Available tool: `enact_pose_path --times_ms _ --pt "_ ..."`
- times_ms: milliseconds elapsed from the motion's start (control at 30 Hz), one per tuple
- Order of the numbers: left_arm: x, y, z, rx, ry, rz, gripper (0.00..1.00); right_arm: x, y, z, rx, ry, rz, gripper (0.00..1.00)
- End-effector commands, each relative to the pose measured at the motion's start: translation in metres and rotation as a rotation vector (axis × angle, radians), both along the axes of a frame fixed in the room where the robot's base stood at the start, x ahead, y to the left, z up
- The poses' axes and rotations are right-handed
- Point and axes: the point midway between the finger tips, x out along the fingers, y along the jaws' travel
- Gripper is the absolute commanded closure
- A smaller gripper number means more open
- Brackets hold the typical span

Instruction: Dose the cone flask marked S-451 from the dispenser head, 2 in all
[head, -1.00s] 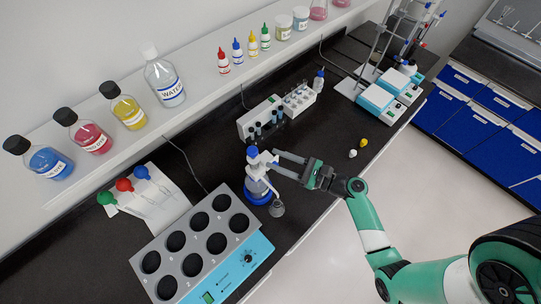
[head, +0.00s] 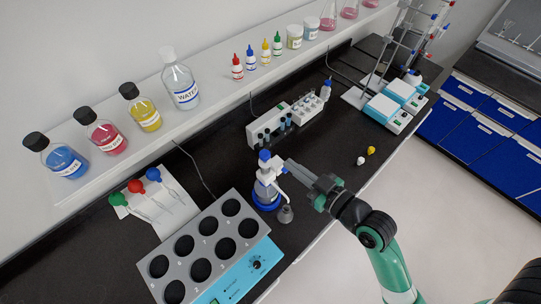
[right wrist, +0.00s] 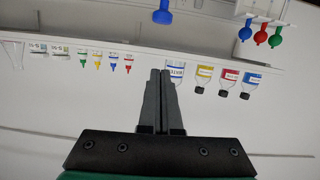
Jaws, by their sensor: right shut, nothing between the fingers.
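The dispenser bottle (head: 264,190) stands on the dark bench, with a white dispenser head (head: 268,168) and a blue top (head: 264,156). A small greyish cone flask (head: 286,214) stands at its lower right, near the spout side; its marking is too small to read. My right gripper (head: 288,163) is shut and empty, its fingertips just right of the dispenser head. In the right wrist view its fingers (right wrist: 160,75) are together, and a blue knob (right wrist: 162,14), perhaps the dispenser top, shows beyond them. My left gripper is not in view.
A grey block with round wells (head: 205,222) stands in front left. Pipettes with coloured bulbs (head: 136,186) lie behind it. A vial rack (head: 268,118) stands behind the dispenser. Two small caps (head: 361,160) lie to the right. Bottles (head: 180,84) line the shelf.

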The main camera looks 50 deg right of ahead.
Motion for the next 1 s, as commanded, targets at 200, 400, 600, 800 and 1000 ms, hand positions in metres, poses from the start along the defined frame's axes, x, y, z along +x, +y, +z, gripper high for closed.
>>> enact_pose_path --times_ms 200,400,600,800,1000 --pt "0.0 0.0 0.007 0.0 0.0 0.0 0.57 0.038 -0.004 -0.005 0.001 -0.003 0.003 1.0" --pt "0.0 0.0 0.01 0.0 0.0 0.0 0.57 0.081 -0.009 -0.015 0.001 -0.002 0.002 1.0" --pt "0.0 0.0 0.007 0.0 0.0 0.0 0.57 0.09 -0.012 -0.046 0.003 0.003 -0.001 1.0" --pt "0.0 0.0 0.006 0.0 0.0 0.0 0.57 0.091 -0.013 -0.059 0.003 0.0 -0.002 1.0" --pt "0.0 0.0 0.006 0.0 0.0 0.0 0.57 0.091 -0.013 -0.059 0.003 -0.001 -0.002 1.0"
